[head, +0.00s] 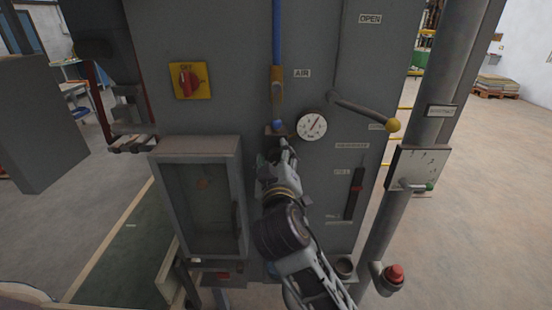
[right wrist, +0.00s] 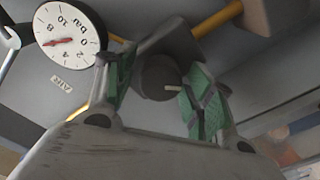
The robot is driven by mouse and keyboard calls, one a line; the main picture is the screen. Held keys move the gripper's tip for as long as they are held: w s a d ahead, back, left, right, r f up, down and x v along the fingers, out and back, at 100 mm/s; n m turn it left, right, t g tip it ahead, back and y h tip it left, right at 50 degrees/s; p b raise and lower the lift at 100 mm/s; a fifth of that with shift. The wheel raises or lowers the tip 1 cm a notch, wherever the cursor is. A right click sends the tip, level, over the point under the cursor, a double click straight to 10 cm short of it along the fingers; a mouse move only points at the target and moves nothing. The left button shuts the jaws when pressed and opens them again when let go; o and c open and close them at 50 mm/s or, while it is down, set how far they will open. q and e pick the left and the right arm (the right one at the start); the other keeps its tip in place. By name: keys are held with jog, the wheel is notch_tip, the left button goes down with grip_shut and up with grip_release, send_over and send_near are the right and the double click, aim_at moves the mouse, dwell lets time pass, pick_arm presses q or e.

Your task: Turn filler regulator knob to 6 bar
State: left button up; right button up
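The grey regulator knob (right wrist: 158,80), with a white pointer line, is in the middle of the right wrist view. My gripper hides it in the head view. My right gripper (head: 279,148) is at the panel below the blue hose. In the right wrist view its green-padded fingers (right wrist: 160,85) are on both sides of the knob. I cannot tell whether both pads touch it. The white pressure gauge (head: 312,125) is right of the gripper; its red needle points up and right, past mid-scale, roughly 6 to 7. The gauge also shows in the wrist view (right wrist: 70,38). My left gripper is out of view.
The blue hose (head: 276,35) runs down to the regulator. A lever with a yellow ball end (head: 393,125) stands right of the gauge. A red switch on a yellow plate (head: 190,80) is upper left. A grey cabinet (head: 196,146) is left of my arm.

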jog(key=shift+s, duration=0.1)
dwell(0.3)
jog(key=s, duration=1.2)
jog(key=shift+d, duration=0.25)
jog(key=shift+w+f, duration=0.1)
jog(key=shift+f, duration=0.05)
